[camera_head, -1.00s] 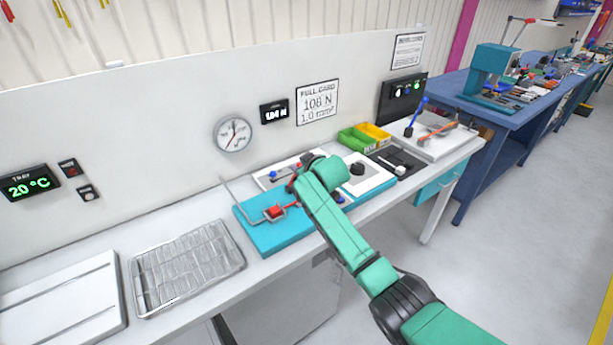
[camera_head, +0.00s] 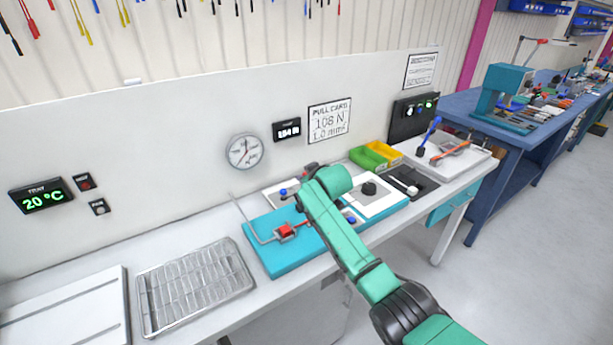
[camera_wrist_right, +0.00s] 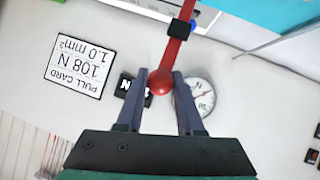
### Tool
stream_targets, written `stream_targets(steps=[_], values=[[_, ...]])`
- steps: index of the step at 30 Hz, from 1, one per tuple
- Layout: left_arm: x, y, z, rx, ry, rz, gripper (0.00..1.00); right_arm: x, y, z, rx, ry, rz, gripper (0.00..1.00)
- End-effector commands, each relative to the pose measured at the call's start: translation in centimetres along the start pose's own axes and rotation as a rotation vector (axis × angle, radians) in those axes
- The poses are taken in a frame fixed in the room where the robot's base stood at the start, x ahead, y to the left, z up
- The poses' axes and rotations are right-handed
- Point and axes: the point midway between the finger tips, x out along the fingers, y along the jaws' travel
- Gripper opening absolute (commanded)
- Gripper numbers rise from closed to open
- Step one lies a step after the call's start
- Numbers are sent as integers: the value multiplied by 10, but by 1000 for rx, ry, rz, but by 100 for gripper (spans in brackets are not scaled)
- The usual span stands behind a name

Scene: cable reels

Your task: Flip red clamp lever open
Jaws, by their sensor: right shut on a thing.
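The red lever (camera_wrist_right: 172,52) shows in the right wrist view as a red rod with a black collar and a round red ball (camera_wrist_right: 160,83) at its end. My right gripper (camera_wrist_right: 162,86) is shut on the ball, with one finger on each side. In the head view my right gripper (camera_head: 308,172) is above the teal fixture plate, mostly hidden by my own wrist, and most of the lever is hidden there. A red block (camera_head: 286,230) and a bent metal rod sit on the teal plate (camera_head: 285,262). My left gripper is not in view.
A wire tray (camera_head: 195,285) and a white board (camera_head: 65,312) lie on the bench to the left. A white plate with a dark knob (camera_head: 369,188), green and yellow bins (camera_head: 375,155) and a blue-handled clamp (camera_head: 430,135) stand to the right. A dial gauge (camera_head: 245,151) hangs behind.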

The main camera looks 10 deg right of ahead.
Motion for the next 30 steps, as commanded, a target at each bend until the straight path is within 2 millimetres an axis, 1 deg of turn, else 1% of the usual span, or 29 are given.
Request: stream_targets(steps=[1, 3, 13, 17, 23, 26, 29, 30], values=[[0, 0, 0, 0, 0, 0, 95, 0, -1, 0, 1, 1, -1, 44], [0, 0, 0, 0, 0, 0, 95, 0, -1, 0, 1, 1, -1, 66], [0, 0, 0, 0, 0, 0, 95, -1, 0, 0, 1, 0, -1, 66], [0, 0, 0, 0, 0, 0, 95, -8, -1, 0, 1, 1, -2, 66], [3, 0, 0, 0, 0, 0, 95, -34, -1, 2, 1, 2, -1, 66], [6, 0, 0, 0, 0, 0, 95, -52, -1, 1, 0, 2, -1, 66], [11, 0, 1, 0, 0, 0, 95, -73, -1, 2, 0, 2, -1, 66], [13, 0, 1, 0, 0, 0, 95, -83, -1, 2, 0, 2, -1, 66]])
